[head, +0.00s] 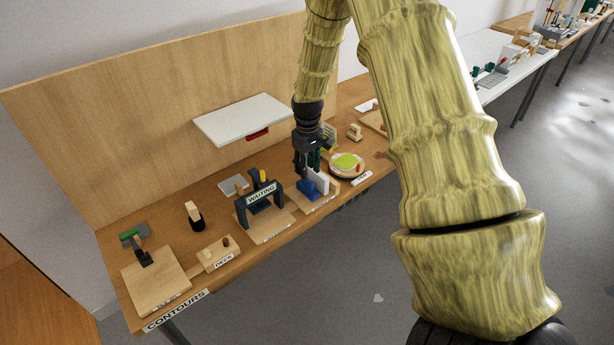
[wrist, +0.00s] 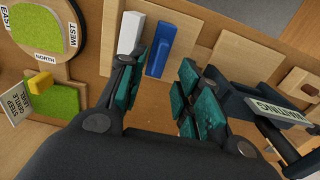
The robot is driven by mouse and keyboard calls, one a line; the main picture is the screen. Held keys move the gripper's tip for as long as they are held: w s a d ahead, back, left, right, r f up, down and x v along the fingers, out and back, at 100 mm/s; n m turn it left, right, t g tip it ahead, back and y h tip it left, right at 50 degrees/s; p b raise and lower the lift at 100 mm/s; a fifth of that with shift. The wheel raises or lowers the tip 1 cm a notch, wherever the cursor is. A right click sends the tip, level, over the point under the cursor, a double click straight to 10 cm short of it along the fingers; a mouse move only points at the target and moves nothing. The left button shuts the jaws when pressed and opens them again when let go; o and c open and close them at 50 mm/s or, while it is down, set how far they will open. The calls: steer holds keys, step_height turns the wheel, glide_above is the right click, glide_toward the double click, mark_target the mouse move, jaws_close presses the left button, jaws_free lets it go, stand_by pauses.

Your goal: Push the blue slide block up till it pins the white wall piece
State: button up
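The blue slide block (head: 307,189) sits on a small wooden board beside the upright white wall piece (head: 319,181). In the wrist view the blue block (wrist: 162,47), with a raised ridge on top, lies just right of the white piece (wrist: 131,32). A narrow strip seems to separate them, but I cannot tell whether they touch lower down. My gripper (head: 306,172) points down over the board, close to the blue block. In the wrist view my gripper's (wrist: 162,78) teal-padded fingers are spread with nothing between them; the blue block shows beyond the tips.
A dark arch labelled WAITING (head: 262,193) stands left of the board. A round plate with a green patch (head: 347,164) is to the right. A white shelf (head: 243,119) projects from the back panel. Bare tabletop (wrist: 155,112) lies under my fingers.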

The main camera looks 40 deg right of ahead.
step_height(320, 180, up, 6)
steer(key=shift+f, duration=0.15)
stand_by(0.3)
steer(key=shift+a, duration=0.1)
steer(key=c, duration=0.5)
steer(key=shift+s+a+n+p, duration=0.15)
steer(key=shift+n+p, duration=0.15)
steer(key=shift+n, duration=0.5)
jaws_close()
steer(key=n+h+p, duration=0.3)
steer(key=n+p, duration=0.1)
steer(key=n, duration=1.3)
glide_toward(307, 187)
steer(key=a+r, duration=0.3)
steer(key=shift+p+x, duration=1.55)
steer(key=shift+x, duration=3.2)
